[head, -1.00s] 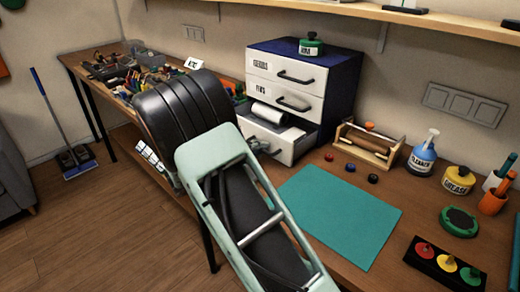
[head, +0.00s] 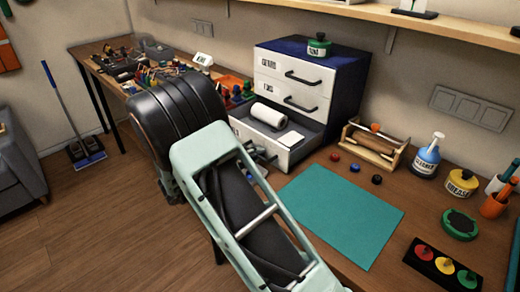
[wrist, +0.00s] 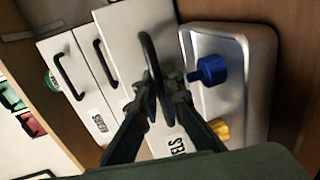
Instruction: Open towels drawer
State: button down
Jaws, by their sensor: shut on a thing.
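The towels drawer (head: 292,157) is the bottom one of the blue-and-white cabinet (head: 345,85). It stands open, with a white roll (head: 268,115) and a flat white piece (head: 290,138) inside. In the wrist view its white front (wrist: 122,48) carries a label partly hidden by a finger, with "ELS" readable. My gripper (wrist: 160,88) is shut on the dark drawer handle (wrist: 150,52). In the head view my gripper is mostly hidden behind my arm, at the drawer's left front. The two drawers above are shut.
A wooden holder (head: 372,148) stands right of the drawer. Small red, blue and black pieces and a teal mat (head: 340,215) lie in front.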

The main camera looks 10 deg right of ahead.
jog(key=c, duration=2.3)
grip_release()
jog(key=v, duration=1.2)
jog(key=shift+w, duration=0.1)
